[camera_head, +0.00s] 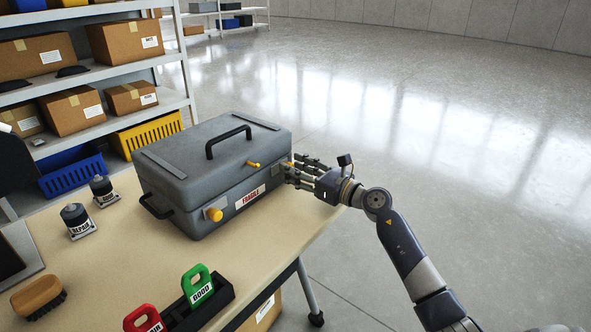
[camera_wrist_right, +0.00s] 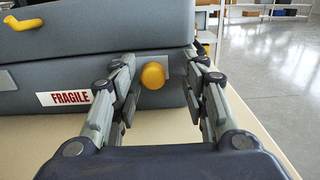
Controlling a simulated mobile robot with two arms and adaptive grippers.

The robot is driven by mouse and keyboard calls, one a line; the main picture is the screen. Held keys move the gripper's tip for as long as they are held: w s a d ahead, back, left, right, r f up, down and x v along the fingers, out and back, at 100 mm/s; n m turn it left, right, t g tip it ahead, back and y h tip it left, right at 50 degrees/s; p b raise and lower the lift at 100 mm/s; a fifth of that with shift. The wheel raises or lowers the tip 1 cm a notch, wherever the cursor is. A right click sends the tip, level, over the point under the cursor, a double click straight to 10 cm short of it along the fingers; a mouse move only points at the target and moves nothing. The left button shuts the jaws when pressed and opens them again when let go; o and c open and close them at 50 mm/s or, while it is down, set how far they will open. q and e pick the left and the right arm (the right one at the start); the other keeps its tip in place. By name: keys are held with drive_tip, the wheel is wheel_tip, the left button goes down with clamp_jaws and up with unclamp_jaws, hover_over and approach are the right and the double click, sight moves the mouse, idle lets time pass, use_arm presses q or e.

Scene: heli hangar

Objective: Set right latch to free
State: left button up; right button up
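A grey case (camera_head: 215,165) with a black top handle stands closed on the table. Its front has a red-and-white FRAGILE label, a yellow left latch knob (camera_head: 214,215) and a yellow lever (camera_head: 253,165) at the lid's front edge. The right latch shows as a round yellow knob (camera_wrist_right: 153,75) on a small grey plate in the right wrist view; in the head view my fingers mostly hide it. My right gripper (camera_wrist_right: 165,85) is open, its fingers on either side of this knob, with gaps visible between. My left gripper is not in view.
The wooden table (camera_head: 120,235) also holds two small REPAIR-type stands (camera_head: 75,218), a brush (camera_head: 38,296) and a black holder (camera_head: 205,305) with green and red tags. Shelves (camera_head: 90,75) with boxes stand behind. The floor to the right is clear.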

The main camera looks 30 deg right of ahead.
drive_tip(key=v, duration=1.2)
idle(0.6)
